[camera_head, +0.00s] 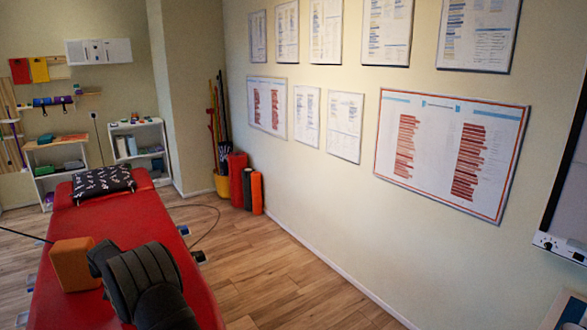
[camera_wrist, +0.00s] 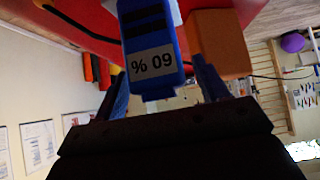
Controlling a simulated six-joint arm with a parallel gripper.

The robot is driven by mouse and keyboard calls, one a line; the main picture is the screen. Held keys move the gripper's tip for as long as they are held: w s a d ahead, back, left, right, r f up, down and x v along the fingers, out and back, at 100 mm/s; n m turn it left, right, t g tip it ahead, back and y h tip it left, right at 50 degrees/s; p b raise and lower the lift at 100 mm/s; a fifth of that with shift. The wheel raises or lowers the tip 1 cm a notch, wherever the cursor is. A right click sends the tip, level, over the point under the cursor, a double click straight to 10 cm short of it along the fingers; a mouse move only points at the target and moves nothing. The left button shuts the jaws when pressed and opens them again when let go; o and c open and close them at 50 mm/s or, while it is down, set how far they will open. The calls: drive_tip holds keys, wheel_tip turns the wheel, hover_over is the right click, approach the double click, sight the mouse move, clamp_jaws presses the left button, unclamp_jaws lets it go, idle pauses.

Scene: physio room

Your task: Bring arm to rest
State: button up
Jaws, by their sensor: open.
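My gripper (camera_wrist: 160,75) is open in the wrist view, which is upside down. Its two blue fingers stand apart, and a blue container (camera_wrist: 152,30) with a white label, reading 60 % the right way up, shows between them. I cannot tell how far ahead of the fingers it is; no grip on it shows. In the head view my dark grey arm end (camera_head: 150,285) reaches over the red treatment table (camera_head: 110,225), and it hides the fingers and the blue container.
An orange block (camera_head: 74,264) stands on the table just left of my arm; it also shows in the wrist view (camera_wrist: 220,42). A patterned cushion (camera_head: 102,182) lies at the table's far end. Rollers (camera_head: 237,180) stand by the wall.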

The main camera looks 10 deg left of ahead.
wheel_tip(320, 180, up, 2)
drive_tip(key=shift+r, duration=0.15)
drive_tip(key=w+d+r, duration=0.4)
drive_tip(key=d+r, duration=0.3)
drive_tip(key=d, duration=0.4)
drive_tip(key=w+d+f+m, duration=0.1)
drive_tip(key=w+d+f, duration=0.2)
drive_tip(key=d, duration=0.3)
drive_tip(key=w+d+f+m+t+h, duration=0.1)
drive_tip(key=w+d+f, duration=0.1)
drive_tip(key=d+f, duration=0.35)
drive_tip(key=w+d+f+m, duration=0.1)
drive_tip(key=w+d, duration=0.2)
drive_tip(key=d, duration=0.5)
drive_tip(key=s+d+f+m+h, duration=0.1)
drive_tip(key=d+f, duration=0.3)
drive_tip(key=d, duration=0.6)
drive_tip(key=d+f+m+t+h, duration=0.1)
drive_tip(key=d+f, duration=0.3)
drive_tip(key=d, duration=0.7)
drive_tip(key=shift+s, duration=0.4)
